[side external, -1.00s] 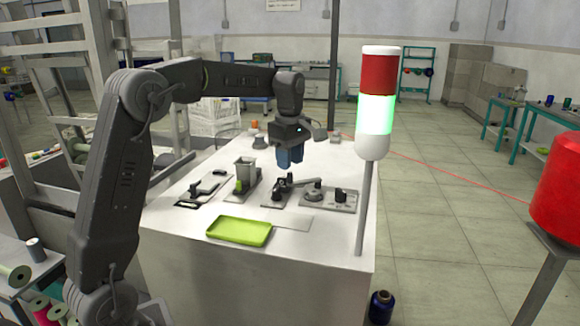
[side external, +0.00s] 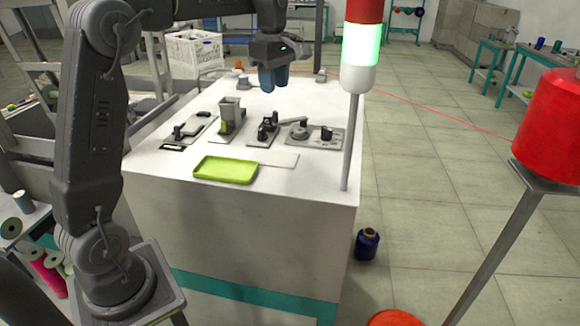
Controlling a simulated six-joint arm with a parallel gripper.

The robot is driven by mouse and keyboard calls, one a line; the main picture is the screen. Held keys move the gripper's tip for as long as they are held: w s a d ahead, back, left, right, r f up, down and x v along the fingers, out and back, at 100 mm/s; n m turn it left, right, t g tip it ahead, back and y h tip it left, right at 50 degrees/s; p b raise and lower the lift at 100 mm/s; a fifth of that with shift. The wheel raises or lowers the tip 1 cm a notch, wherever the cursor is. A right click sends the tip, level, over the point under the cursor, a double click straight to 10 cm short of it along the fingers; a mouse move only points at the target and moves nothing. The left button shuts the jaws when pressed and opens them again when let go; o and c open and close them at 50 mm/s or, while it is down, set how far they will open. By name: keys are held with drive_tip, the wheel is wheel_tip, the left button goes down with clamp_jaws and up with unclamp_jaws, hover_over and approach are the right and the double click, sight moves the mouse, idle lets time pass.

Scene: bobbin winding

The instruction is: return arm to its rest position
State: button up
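My gripper (side external: 273,83) hangs over the white worktable (side external: 240,210), above and behind the row of devices. Its two blue fingers point down and look close together. At this size I cannot tell whether they are open or shut. I see no object hanging from them. My arm's base stands at the lower left, and the upper part of the arm is cut off by the top of the picture.
On the table are a green tray (side external: 226,169), a grey clamp plate (side external: 188,131), a hopper-like holder (side external: 229,110), and a lever device with a dial plate (side external: 314,134). A stack light (side external: 360,45), lit green, stands at the right corner. A red spool (side external: 550,125) stands further right.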

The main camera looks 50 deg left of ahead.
drive_tip(key=s+d+r+m+t, duration=0.1)
drive_tip(key=s+d+m+t, duration=0.2)
drive_tip(key=s+d+m, duration=0.85)
drive_tip(key=s+d+f+m+t, duration=0.1)
drive_tip(key=s+d+f+m, duration=0.1)
drive_tip(key=s, duration=0.4)
drive_tip(key=s+d+f+m+t, duration=0.1)
drive_tip(key=s+d+f+m, duration=0.1)
drive_tip(key=s+f+m, duration=0.2)
drive_tip(key=s+m, duration=0.2)
drive_tip(key=m, duration=0.1)
drive_tip(key=shift+d+f, duration=0.3)
drive_tip(key=shift+f, duration=0.1)
